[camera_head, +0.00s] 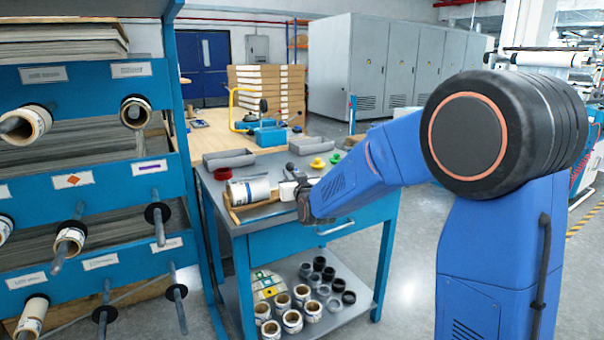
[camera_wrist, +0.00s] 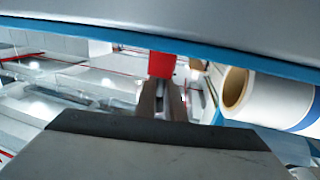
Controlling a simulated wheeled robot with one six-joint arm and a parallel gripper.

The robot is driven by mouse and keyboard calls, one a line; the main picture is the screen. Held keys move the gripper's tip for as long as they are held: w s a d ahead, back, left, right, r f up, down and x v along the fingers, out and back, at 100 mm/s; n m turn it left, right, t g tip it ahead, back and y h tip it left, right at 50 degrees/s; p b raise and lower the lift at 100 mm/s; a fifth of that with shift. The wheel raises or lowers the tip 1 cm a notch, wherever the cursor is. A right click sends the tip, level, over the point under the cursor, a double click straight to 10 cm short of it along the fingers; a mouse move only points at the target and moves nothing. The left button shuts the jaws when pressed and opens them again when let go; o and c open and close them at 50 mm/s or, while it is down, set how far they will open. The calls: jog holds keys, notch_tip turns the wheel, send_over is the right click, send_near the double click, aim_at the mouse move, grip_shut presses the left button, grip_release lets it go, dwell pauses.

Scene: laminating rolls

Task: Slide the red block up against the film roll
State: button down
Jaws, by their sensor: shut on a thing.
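The red block (camera_wrist: 162,65) shows in the wrist view at the tips of my gripper (camera_wrist: 162,85), which is shut on it. The film roll (camera_wrist: 272,99), white with a brown core, lies to the right of the block in that view, with a visible gap between them. In the head view the film roll (camera_head: 248,190) lies on a wooden holder on the blue table, and my gripper (camera_head: 288,186) is just right of it. I cannot make out the red block there; my gripper and arm seem to hide it.
Grey trays (camera_head: 228,159) and a yellow knob-like piece (camera_head: 317,163) stand farther back on the table (camera_head: 262,222). A red round piece (camera_head: 222,173) is near its left edge. A blue rack (camera_head: 90,75) with rolls on rods stands close on the left. Small rolls fill the lower shelf.

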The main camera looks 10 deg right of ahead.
jog(key=shift+s+a+r, duration=0.15)
jog(key=shift+s+a, duration=0.05)
jog(key=shift+a, duration=0.35)
jog(key=shift+s+a+r, duration=0.1)
jog(key=shift+s+a, duration=0.05)
jog(key=shift+a, duration=0.4)
jog(key=c, duration=1.9)
grip_release()
jog(key=shift+o, duration=0.2)
jog(key=shift+s+f, duration=0.1)
jog(key=s+d, duration=0.2)
jog(key=s, duration=1.5)
